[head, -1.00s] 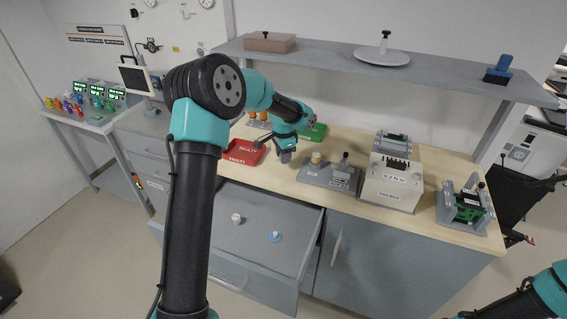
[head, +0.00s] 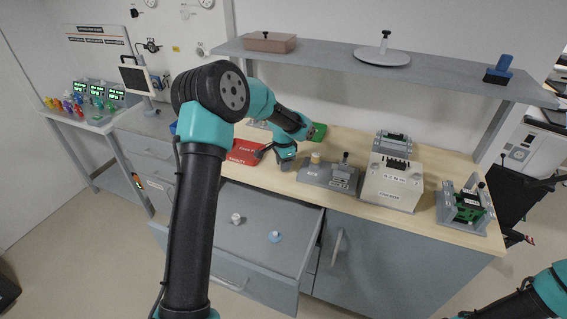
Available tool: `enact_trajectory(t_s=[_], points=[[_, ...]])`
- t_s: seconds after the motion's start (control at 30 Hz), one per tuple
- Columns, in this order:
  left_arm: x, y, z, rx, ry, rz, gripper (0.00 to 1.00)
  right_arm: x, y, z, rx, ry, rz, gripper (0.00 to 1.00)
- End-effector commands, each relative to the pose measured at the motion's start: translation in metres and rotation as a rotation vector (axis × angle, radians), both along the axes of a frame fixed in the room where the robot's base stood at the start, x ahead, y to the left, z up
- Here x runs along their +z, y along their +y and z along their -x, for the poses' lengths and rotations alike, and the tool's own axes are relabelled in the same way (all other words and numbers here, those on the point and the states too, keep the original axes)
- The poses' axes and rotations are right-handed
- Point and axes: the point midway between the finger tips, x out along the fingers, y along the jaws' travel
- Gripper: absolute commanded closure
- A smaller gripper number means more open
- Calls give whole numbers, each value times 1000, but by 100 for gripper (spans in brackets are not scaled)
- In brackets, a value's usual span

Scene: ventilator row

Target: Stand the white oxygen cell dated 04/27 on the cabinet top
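A small white cylinder (head: 236,219), which looks like an oxygen cell, stands in the open grey drawer (head: 252,249). A blue-and-white one (head: 275,236) is to its right in the same drawer. No date can be read on either. The wooden top (head: 345,142) of the cabinet is above the drawer. My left gripper (head: 286,165) points down over this top, between the red tray and the grey fixture, apart from both cylinders. Its fingers are too small and dark to tell whether they are open. My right arm shows at the lower right; its gripper is out of view.
A red tray (head: 243,154), a green tray (head: 318,132), a grey fixture (head: 328,175), a cream box (head: 391,184) and a green-board fixture (head: 465,207) occupy the top. A grey shelf (head: 330,56) hangs above. The drawer sticks out in front.

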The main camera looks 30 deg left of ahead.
Motion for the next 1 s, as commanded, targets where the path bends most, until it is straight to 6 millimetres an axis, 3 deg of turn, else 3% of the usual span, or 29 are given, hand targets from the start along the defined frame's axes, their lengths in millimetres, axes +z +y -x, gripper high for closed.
enact_trajectory(t_s=[0.27,0.63,0.77,1.0], points=[[0,0,0,0,0,0,42,0,0,0,0,0,0,57],[5,0,0,0,-1,0,42,0,0,0,0,0,0,57],[19,0,-1,1,-3,-1,42,0,0,0,0,0,0,57],[60,0,-1,0,-6,-1,42,0,0,0,0,0,0,57]])
